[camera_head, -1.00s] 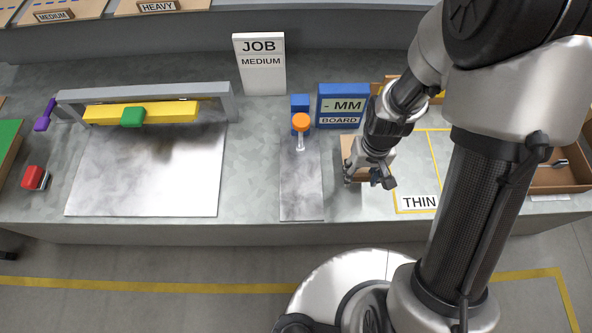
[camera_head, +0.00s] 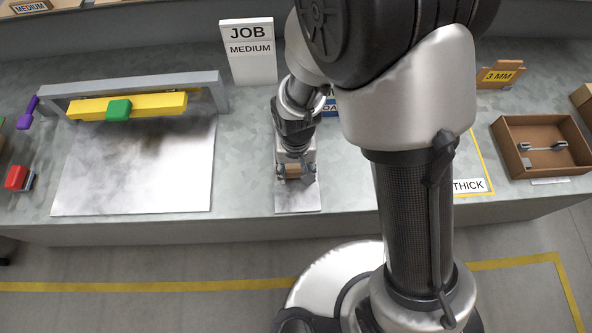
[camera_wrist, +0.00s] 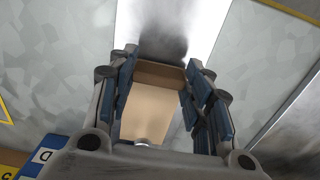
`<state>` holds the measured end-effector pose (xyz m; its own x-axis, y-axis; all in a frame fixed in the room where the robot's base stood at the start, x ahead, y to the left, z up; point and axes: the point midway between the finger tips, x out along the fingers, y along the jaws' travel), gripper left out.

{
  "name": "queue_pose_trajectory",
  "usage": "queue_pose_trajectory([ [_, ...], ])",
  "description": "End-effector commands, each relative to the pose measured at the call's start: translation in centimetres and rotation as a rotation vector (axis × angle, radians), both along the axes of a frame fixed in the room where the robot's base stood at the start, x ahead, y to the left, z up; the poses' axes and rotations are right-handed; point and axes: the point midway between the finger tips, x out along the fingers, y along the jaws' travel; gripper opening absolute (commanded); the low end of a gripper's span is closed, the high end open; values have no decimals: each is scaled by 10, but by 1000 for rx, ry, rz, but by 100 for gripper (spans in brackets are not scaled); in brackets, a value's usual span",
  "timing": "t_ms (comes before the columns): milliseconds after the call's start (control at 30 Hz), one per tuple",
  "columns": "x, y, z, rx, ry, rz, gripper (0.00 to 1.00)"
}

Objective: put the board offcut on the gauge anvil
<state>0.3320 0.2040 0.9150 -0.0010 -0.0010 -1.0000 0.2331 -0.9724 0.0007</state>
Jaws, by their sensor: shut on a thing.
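The board offcut (camera_head: 292,170) is a small tan block. My gripper (camera_head: 295,174) is shut on it, with a finger on each side, over the narrow grey metal gauge plate (camera_head: 297,202). In the wrist view the offcut (camera_wrist: 155,105) lies between the blue-padded fingers, with the shiny plate (camera_wrist: 172,28) beyond it. A small round metal part (camera_wrist: 145,142) shows at the offcut's near edge; I cannot tell if it is the anvil or stem. My arm hides the gauge's orange knob and most of its blue post. I cannot tell whether the offcut touches the gauge.
A blue display (camera_head: 329,108) stands behind my wrist, close to it. The JOB MEDIUM sign (camera_head: 248,52) is behind the gauge. Left is a wide metal plate (camera_head: 130,190) under a yellow-barred frame (camera_head: 165,103). A brown tray (camera_head: 507,150) and THICK label (camera_head: 468,186) are right.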

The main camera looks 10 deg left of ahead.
Motion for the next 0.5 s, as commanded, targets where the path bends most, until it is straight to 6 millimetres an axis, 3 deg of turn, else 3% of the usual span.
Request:
queue_pose_trajectory([
  [33,0,0,-7,0,0,0,29],
  [400,1,0,-10,1,-2,0,29],
  [433,1,0,-10,1,-1,0,47],
  [500,1,0,-9,1,-2,0,52],
])
